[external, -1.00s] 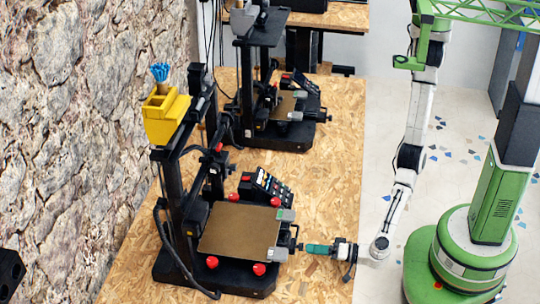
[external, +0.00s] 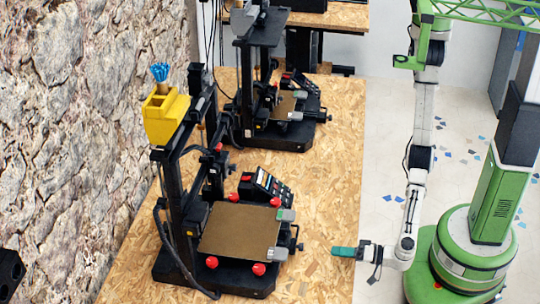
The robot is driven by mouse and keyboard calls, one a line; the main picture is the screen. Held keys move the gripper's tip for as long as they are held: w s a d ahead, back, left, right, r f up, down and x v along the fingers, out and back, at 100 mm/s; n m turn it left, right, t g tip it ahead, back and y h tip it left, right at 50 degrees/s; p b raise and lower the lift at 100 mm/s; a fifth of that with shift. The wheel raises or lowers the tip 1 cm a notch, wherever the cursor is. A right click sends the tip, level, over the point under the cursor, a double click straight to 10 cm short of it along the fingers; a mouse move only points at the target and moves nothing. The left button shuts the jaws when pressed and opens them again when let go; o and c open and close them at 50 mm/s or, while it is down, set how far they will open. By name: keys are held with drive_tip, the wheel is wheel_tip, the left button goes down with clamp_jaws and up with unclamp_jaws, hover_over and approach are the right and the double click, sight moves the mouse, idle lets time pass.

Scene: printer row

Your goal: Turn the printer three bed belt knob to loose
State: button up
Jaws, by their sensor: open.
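The near printer (external: 215,270) stands on the wooden table, with a brown bed plate (external: 240,232) and red corner knobs. A small dark belt knob (external: 300,247) sticks out at the right end of its bed; its setting is too small to read. I see no number on this printer. My gripper (external: 334,251), with green fingers, points left at the knob from the table's right edge. It is open, with a clear gap between its tips and the knob. Nothing shows between the fingers.
A black control box (external: 262,186) stands behind the bed. A yellow holder (external: 166,116) with blue strips tops the printer's frame. A second printer (external: 275,130) stands further back. A rough stone wall (external: 70,130) closes the left side. The table between knob and gripper is clear.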

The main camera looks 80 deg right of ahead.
sight(300, 247)
drive_tip(key=m+b, duration=0.5)
drive_tip(key=m, duration=0.1)
drive_tip(key=m+b, duration=0.5)
drive_tip(key=m, duration=0.1)
drive_tip(key=m+b, duration=0.6)
drive_tip(key=shift+s+d+r, duration=0.1)
drive_tip(key=shift+s+r, duration=0.2)
drive_tip(key=shift+f, duration=0.3)
drive_tip(key=shift+w, duration=0.25)
drive_tip(key=w, duration=1)
drive_tip(key=shift+w+f, duration=0.1)
drive_tip(key=shift+w, duration=0.1)
